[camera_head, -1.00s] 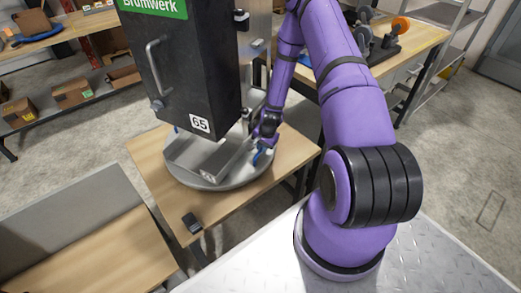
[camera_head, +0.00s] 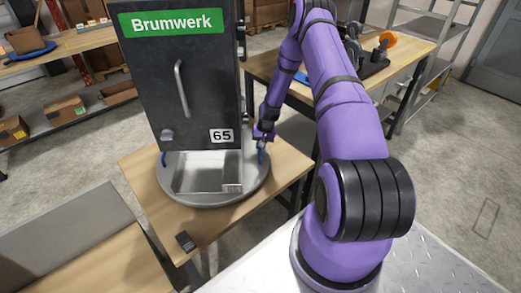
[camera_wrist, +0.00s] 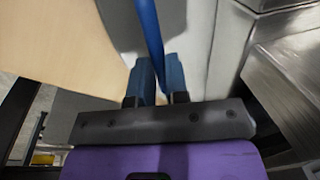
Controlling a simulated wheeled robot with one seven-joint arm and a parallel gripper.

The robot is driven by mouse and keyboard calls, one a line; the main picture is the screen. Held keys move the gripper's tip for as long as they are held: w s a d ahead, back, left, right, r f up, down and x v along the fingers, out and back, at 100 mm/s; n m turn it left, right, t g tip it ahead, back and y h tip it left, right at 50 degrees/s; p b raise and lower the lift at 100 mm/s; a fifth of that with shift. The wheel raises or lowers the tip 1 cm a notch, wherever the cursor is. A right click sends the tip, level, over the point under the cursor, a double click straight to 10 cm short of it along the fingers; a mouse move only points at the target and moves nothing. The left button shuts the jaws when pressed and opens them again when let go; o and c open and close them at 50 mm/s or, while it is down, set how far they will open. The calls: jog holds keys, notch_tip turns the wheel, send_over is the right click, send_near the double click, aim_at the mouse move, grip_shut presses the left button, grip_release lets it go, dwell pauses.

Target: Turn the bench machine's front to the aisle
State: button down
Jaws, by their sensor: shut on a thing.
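The bench machine (camera_head: 195,95) is a tall dark box with a green "Brumwerk" label, a vertical bar handle and a "65" tag on its front. It stands upright on a round grey turntable (camera_head: 215,198), and its front faces roughly toward my head camera. A metal tray (camera_head: 198,178) sits below the front. My gripper (camera_head: 261,147) is at the turntable's right edge, shut on an upright blue handle (camera_head: 261,156). In the wrist view my blue-grey fingers (camera_wrist: 158,75) close around the blue handle (camera_wrist: 150,30). Another blue handle (camera_head: 164,158) shows at the turntable's left edge.
The turntable rests on a wooden bench (camera_head: 221,217), with a small black box (camera_head: 186,241) near its front edge. A second wooden bench (camera_head: 90,260) with a grey panel is at lower left. Shelves with cartons (camera_head: 66,109) stand behind left. Open floor (camera_head: 445,165) lies to the right.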

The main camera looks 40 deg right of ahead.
aim_at(249, 135)
jog(key=w+d+n, duration=0.1)
jog(key=w+n, duration=0.1)
jog(key=w, duration=0.1)
jog(key=w+d+n, duration=0.1)
jog(key=w+n, duration=0.1)
jog(key=w, duration=0.2)
jog(key=w+d+n, duration=0.1)
jog(key=w, duration=0.2)
jog(key=shift+w+d+n+g, duration=0.2)
jog(key=shift+d+n+g, duration=0.2)
jog(key=shift+w+n, duration=0.8)
jog(key=shift+w, duration=1)
jog(key=shift+w+r, duration=0.15)
jog(key=c, duration=1.1)
grip_release()
jog(key=r, duration=0.3)
jog(key=d+r, duration=0.1)
jog(key=r, duration=0.3)
jog(key=d+r, duration=0.1)
jog(key=r, duration=0.2)
jog(key=shift+r, duration=0.2)
